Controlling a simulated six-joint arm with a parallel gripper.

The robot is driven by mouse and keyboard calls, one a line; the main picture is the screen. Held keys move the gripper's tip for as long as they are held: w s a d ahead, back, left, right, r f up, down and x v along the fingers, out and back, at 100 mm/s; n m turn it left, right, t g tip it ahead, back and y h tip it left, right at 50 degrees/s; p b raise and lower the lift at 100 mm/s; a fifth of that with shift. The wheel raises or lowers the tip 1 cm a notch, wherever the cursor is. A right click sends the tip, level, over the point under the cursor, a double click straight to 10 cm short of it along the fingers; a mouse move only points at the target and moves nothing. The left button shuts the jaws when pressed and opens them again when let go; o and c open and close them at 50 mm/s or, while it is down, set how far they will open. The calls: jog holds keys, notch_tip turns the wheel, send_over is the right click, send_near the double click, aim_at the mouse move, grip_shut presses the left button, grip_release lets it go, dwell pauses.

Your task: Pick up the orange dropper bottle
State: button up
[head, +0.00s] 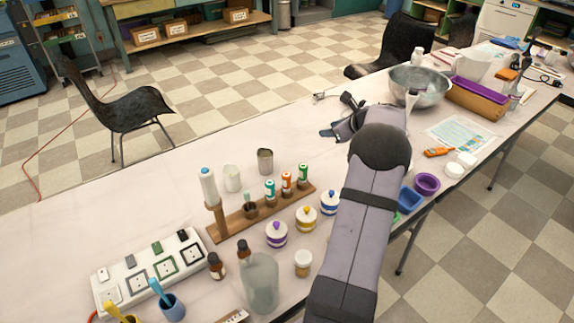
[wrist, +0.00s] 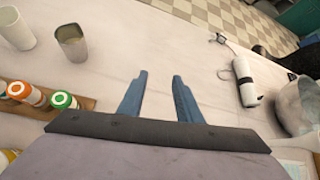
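The orange dropper bottle (head: 286,181) stands upright in a wooden rack (head: 226,227), between a teal-marked bottle (head: 269,191) and a green-marked bottle (head: 303,175). In the wrist view its orange top (wrist: 20,90) shows at the left edge, beside the green top (wrist: 64,99). My gripper (head: 326,133) is over the table, to the right of and beyond the rack in the head view. In the wrist view my gripper (wrist: 160,76) has its two blue fingers apart, with only bare table between them. The bottle is left of the fingers, untouched.
A metal cup (head: 265,161) and a white cup (head: 232,178) stand behind the rack. Lidded jars (head: 277,234) stand in front of it. A white cylinder (wrist: 247,82) and a metal bowl (wrist: 300,103) lie right of my gripper. The table beyond the fingers is clear.

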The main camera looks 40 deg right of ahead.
jog(key=s+a+n+g+y+p, duration=0.1)
jog(key=a+n+g+y+p, duration=0.2)
jog(key=a, duration=0.7)
jog(key=n+g+p, duration=0.2)
jog(key=g+p, duration=0.1)
jog(key=p, duration=0.1)
send_over(288, 175)
jog(key=s+d, duration=0.2)
jog(key=shift+w+f+y, duration=0.2)
jog(key=shift+f+y, duration=0.15)
jog(key=shift+y, duration=0.05)
jog(key=shift+s+a+f+g, duration=0.15)
jog(key=shift+s+a+g, duration=0.1)
jog(key=shift+a+g, duration=0.1)
jog(key=shift+w+p+x, duration=0.15)
jog(key=shift+p+x, duration=0.45)
jog(key=shift+x, duration=1.25)
jog(key=shift+w+p+x, duration=0.1)
jog(key=shift+p+x, duration=0.5)
jog(key=shift+x, duration=1.25)
jog(key=c, duration=0.3)
jog(key=shift+c, duration=0.2)
notch_tip(288, 175, up, 10)
jog(key=shift+r+b, duration=0.1)
jog(key=shift+b, duration=0.7)
jog(key=shift+r+p, duration=2.05)
jog(key=shift+p, duration=0.25)
